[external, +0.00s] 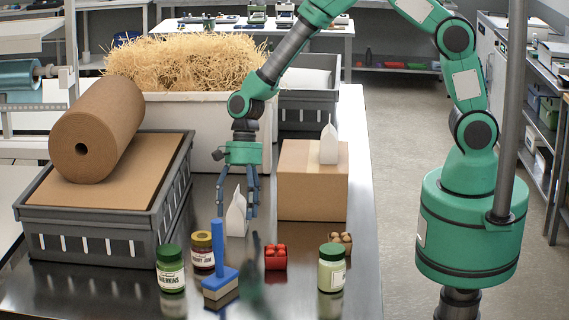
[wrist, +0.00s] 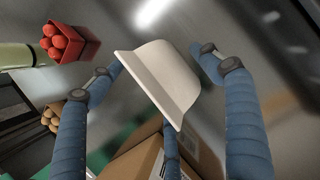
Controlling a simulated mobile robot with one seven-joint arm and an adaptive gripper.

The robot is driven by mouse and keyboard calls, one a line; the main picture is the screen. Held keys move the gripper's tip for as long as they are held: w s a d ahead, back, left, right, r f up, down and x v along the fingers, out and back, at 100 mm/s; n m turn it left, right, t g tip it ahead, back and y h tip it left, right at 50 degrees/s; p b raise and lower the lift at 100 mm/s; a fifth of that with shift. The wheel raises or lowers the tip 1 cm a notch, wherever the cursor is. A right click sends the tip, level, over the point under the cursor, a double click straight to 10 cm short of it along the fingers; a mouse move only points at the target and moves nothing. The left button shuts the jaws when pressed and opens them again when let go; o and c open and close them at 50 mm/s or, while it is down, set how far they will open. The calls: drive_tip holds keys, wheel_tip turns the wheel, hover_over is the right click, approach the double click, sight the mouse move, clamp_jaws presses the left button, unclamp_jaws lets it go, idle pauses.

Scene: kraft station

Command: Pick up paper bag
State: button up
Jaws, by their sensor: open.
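In the wrist view the paper bag (wrist: 165,78) lies between the spread fingers of my gripper (wrist: 160,75). I cannot tell whether any finger touches it. A second white paper bag (external: 329,145) stands on top of the cardboard box (external: 312,195).
In front are a blue-handled brush (external: 219,265), a gherkin jar (external: 171,270), a dark red jar (external: 203,251), a red punnet (external: 275,257), a brown punnet (external: 341,242) and a pale green jar (external: 331,268). A grey crate (external: 95,235) stands left, a straw-filled bin (external: 190,115) behind.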

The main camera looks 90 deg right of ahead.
sight(240, 202)
drive_tip(key=shift+a+f, duration=0.25)
drive_tip(key=shift+f, duration=0.35)
drive_tip(key=c, duration=1.5)
drive_tip(key=shift+r, duration=0.1)
drive_tip(key=shift+c, duration=0.2)
drive_tip(key=shift+r+p, duration=0.65)
drive_tip(key=shift+r, duration=4.3)
